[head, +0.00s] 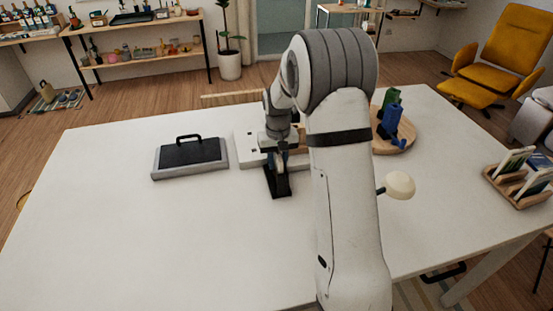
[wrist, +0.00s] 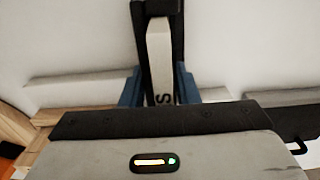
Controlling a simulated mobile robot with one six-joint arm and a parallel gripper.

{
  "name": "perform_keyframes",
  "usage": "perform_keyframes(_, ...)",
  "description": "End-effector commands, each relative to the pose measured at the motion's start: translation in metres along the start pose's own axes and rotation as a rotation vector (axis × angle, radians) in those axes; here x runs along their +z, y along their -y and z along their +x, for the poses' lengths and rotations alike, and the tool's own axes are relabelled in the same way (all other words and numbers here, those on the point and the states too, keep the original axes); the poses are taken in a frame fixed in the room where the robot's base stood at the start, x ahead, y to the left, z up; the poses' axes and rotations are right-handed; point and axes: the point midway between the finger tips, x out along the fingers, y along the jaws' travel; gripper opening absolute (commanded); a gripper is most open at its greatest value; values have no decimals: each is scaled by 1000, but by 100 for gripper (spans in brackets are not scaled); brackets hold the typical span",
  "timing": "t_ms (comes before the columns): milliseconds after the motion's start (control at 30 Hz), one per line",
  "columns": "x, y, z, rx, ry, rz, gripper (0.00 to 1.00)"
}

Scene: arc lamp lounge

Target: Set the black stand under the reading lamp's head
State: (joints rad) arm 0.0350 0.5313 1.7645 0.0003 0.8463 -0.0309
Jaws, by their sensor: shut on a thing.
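The black stand (head: 277,187) is upright or nearly so over the white table, below my gripper (head: 278,158). In the wrist view the blue fingertips of my gripper (wrist: 158,88) are closed on both sides of the stand (wrist: 173,30), which has a pale strip with a dark letter. I cannot tell whether its base touches the table. A cream rounded head (head: 400,185) on a short dark stem, perhaps the reading lamp's head, shows right of my arm. My arm hides whatever joins the stem.
A round wooden tray (head: 408,142) holds a green stand (head: 391,97) and a blue stand (head: 391,120). A grey case (head: 190,158) with a black handle lies left. A pale slotted block (head: 246,150) is behind my gripper. The white table (head: 160,235) is clear at front left.

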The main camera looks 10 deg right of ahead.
Motion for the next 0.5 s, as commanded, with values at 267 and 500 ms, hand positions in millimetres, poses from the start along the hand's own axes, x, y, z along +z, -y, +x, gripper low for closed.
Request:
perform_keyframes(267,-1,0,1,0,-3,-1,0)
perform_keyframes(500,0,1,2,0,-1,-1,44)
